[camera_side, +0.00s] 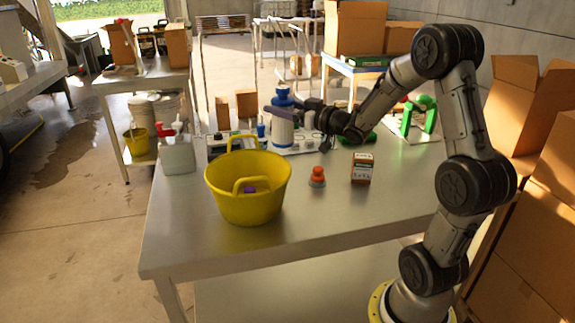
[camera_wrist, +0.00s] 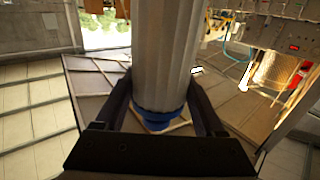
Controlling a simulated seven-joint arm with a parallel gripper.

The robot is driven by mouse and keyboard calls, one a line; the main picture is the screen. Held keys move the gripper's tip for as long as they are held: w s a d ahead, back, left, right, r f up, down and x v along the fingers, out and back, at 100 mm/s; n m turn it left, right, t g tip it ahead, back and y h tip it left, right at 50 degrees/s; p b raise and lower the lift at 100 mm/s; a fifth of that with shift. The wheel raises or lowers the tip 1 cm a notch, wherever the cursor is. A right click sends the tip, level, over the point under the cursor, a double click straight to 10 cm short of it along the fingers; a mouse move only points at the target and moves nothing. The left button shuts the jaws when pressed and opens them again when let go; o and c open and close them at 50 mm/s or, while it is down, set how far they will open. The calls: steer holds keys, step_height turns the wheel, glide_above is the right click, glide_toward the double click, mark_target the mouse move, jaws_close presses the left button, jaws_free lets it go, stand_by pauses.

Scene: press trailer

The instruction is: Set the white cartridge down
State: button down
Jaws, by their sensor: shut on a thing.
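The white cartridge (camera_side: 282,133) stands upright toward the back of the metal table in the side view, with a blue top. My gripper (camera_side: 285,113) reaches in from the right and is shut around its upper body. In the wrist view the cartridge (camera_wrist: 165,50) is a pale ribbed cylinder between both fingers of my gripper (camera_wrist: 162,85), with a blue ring at its near end. I cannot tell whether its base touches the surface below it.
A yellow basket (camera_side: 225,200) stands at the table's front left. An orange-topped knob (camera_side: 317,177) and a small box (camera_side: 362,168) stand to its right. A grey container (camera_side: 178,157) is at the left edge. Green parts (camera_side: 418,115) are at the back right. The table's front (camera_side: 330,220) is clear.

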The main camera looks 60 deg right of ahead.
steer(key=s+d+f, duration=0.3)
steer(key=s+d, duration=0.1)
steer(key=d, duration=0.2)
steer(key=w+d+f, duration=0.8)
steer(key=w+f, duration=0.3)
steer(key=f, duration=0.1)
steer(key=shift+d+f, duration=0.3)
steer(key=shift+f, duration=0.1)
steer(key=shift+w+f, duration=0.1)
steer(key=shift+f, duration=0.05)
jaws_free()
steer(key=shift+f, duration=0.1)
